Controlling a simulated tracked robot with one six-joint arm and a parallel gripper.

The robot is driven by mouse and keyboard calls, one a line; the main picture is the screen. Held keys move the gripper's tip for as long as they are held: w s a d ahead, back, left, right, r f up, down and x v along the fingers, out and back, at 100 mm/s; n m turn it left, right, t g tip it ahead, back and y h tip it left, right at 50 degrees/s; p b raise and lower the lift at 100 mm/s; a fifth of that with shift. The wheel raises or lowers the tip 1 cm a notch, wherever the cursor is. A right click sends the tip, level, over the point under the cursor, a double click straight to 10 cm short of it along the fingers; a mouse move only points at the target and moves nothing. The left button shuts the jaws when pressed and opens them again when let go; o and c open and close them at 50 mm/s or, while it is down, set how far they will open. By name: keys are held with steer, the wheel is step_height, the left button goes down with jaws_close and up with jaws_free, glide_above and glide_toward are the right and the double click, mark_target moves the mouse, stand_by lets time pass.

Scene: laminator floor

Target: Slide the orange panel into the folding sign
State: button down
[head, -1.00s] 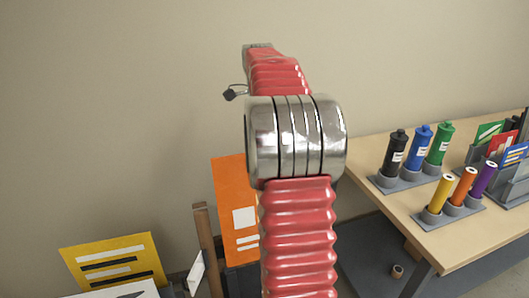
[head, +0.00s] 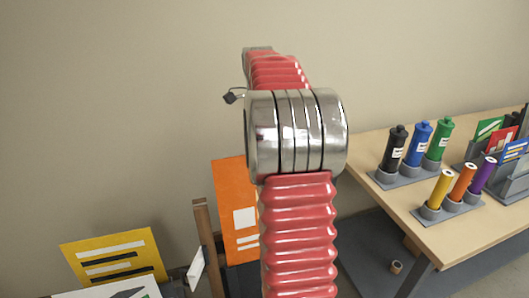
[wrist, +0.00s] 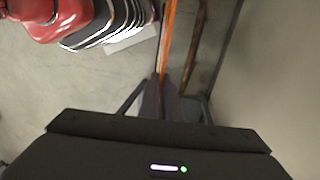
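The orange panel (head: 228,195) stands upright left of my arm in the head view, with a white square and white lines on it. My arm hides its right side. In the wrist view the orange panel (wrist: 169,35) shows edge-on as a thin strip running down to my gripper (wrist: 162,92). The two dark fingers are close together on its edge. The head view hides my gripper behind my arm. A brown wooden post (head: 206,240), seemingly part of the folding sign, stands just left of the panel; a brown bar (wrist: 196,48) runs beside the panel in the wrist view. The panel's lower end is hidden.
A yellow sign (head: 112,252) with a white card (head: 100,294) in front is at lower left. A wooden table (head: 455,228) at right holds several coloured bottles, tubes and cards. A small roll (head: 396,267) lies below it. A plain wall stands behind.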

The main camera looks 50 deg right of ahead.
steer(key=shift+s+f, duration=0.15)
steer(key=shift+f, duration=0.6)
stand_by(0.3)
steer(key=shift+s+a+f, duration=0.4)
steer(key=shift+s+f, duration=0.3)
steer(key=shift+f, duration=3.95)
steer(key=shift+s+a+f, duration=0.45)
steer(key=shift+s+f, duration=0.3)
steer(key=shift+f, duration=3.85)
steer(key=shift+s+a+f, duration=0.4)
steer(key=shift+s+f, duration=0.3)
steer(key=shift+f, duration=3.95)
steer(key=c, duration=1.9)
jaws_free()
